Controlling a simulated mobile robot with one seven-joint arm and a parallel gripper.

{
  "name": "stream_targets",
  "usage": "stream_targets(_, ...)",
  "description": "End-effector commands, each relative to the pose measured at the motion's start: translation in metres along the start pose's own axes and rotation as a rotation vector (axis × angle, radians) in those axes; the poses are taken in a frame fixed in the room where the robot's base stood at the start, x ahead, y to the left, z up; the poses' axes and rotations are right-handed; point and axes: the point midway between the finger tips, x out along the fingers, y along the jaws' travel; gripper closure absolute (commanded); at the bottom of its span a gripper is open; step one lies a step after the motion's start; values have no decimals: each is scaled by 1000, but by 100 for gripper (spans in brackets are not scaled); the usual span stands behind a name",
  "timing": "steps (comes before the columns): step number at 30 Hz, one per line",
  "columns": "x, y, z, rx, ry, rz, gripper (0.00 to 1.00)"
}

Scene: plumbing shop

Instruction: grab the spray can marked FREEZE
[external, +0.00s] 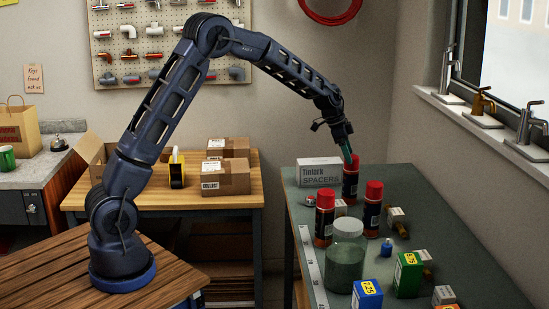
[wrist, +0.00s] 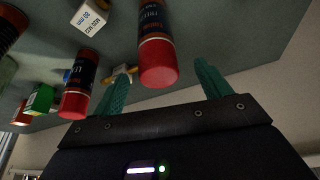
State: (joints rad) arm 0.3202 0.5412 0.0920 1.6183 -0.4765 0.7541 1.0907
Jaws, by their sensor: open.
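Several dark spray cans with red caps stand on the grey-green bench. In the external view one is at the back (external: 350,183), one at the front left (external: 325,222) and one to the right (external: 373,212). My gripper (external: 348,154) is just above the back can's cap. In the wrist view, my gripper (wrist: 162,84) is open, its teal fingers spread. A red-capped can (wrist: 154,42) shows between and beyond the fingertips, not held. Another red-capped can (wrist: 78,88) is to its left.
A white Tinlark SPACERS box (external: 319,172) stands beside the back can. A lidded jar (external: 345,258), a blue box (external: 367,295) and a green box (external: 408,275) are nearer the front. The window wall and taps (external: 480,108) border the bench's right.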

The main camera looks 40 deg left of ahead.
Motion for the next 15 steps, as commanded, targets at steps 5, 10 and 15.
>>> stream_targets(5, 9, 0, -1, 1, 0, -1, 24)
stream_targets(10, 28, 3, -3, 1, -2, 1, 24)
stream_targets(15, 51, 3, -4, 1, -1, 0, 24)
